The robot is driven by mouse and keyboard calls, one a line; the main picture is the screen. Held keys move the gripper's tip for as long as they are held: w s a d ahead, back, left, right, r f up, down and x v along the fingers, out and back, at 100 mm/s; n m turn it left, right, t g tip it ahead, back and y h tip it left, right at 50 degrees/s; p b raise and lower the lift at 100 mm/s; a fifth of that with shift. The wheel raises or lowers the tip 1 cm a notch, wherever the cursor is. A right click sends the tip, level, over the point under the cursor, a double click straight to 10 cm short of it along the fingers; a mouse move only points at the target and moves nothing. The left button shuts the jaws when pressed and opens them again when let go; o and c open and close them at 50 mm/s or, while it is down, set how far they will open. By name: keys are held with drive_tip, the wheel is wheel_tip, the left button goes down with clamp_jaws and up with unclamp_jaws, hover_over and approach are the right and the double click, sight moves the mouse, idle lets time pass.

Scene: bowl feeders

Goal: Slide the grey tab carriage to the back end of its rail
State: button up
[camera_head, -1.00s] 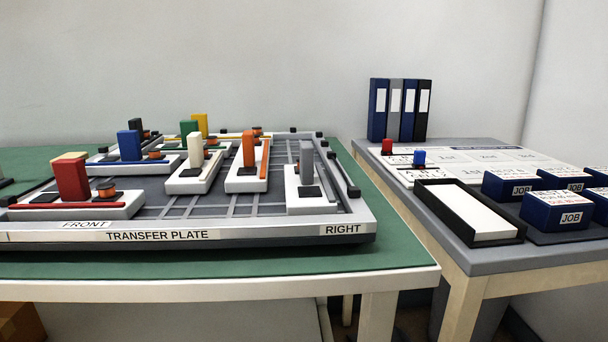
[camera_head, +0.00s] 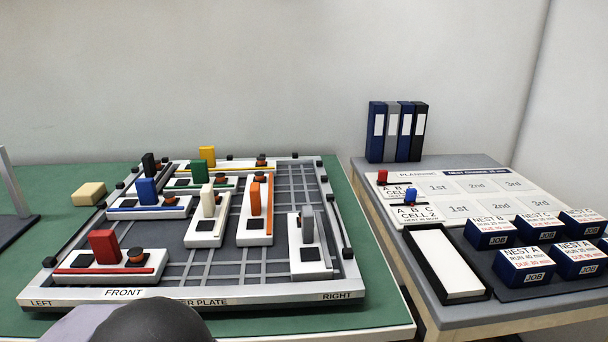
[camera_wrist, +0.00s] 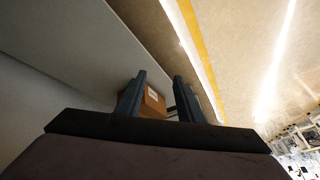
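The grey tab carriage is a white block (camera_head: 305,266) with a black square on top and an upright grey tab (camera_head: 307,224). In the head view it stands at the front right of the transfer plate (camera_head: 250,299), close to the right edge. A dark rail bar (camera_head: 336,218) with black end blocks runs front to back along that edge. My gripper (camera_wrist: 160,82) shows in the wrist view with its two dark fingers apart and nothing between them. It is away from the plate; the fingers do not show in the head view.
An orange tab carriage (camera_head: 255,215) and a white tab carriage (camera_head: 207,220) stand left of the grey one. The plate behind the grey carriage looks clear. A red tab carriage (camera_head: 105,260) is front left. A side table (camera_head: 387,248) stands right. The wrist view shows a cardboard box (camera_wrist: 152,102).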

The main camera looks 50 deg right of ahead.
drive_tip(key=w+a+r+t+y+p, duration=0.2)
drive_tip(key=a+r+y+p, duration=0.1)
drive_tip(key=a+r+p, duration=1.25)
drive_tip(key=w+a+r+t+y+p, duration=0.1)
drive_tip(key=a+r+y+p, duration=0.3)
drive_tip(key=a+r+p, duration=1.1)
drive_tip(key=w+d+r+h+p, duration=0.2)
drive_tip(key=w+d+h, duration=0.2)
drive_tip(key=w+d, duration=0.8)
drive_tip(key=s+d+r+m+g+h+p, duration=0.1)
drive_tip(key=s+d+g+p, duration=0.1)
drive_tip(key=d, duration=1.2)
drive_tip(key=s+d+r+m+g+h+p, duration=0.1)
drive_tip(key=s+d+m+h+p, duration=0.15)
drive_tip(key=d, duration=1.15)
drive_tip(key=s+d+r+g+p, duration=0.1)
drive_tip(key=s+d+g+p, duration=0.1)
drive_tip(key=d, duration=1.2)
wheel_tip(320, 180, up, 3)
drive_tip(key=m+g+h+p, duration=0.2)
drive_tip(key=m+g+p, duration=0.15)
drive_tip(key=m, duration=0.35)
hover_over(308, 210)
drive_tip(key=shift+w+n+t, duration=0.2)
drive_tip(key=shift+n+t, duration=0.05)
drive_tip(key=shift+s, duration=0.25)
drive_tip(key=shift+w+f+p, duration=0.1)
drive_tip(key=shift+f+p, duration=0.95)
drive_tip(key=shift+f, duration=2.6)
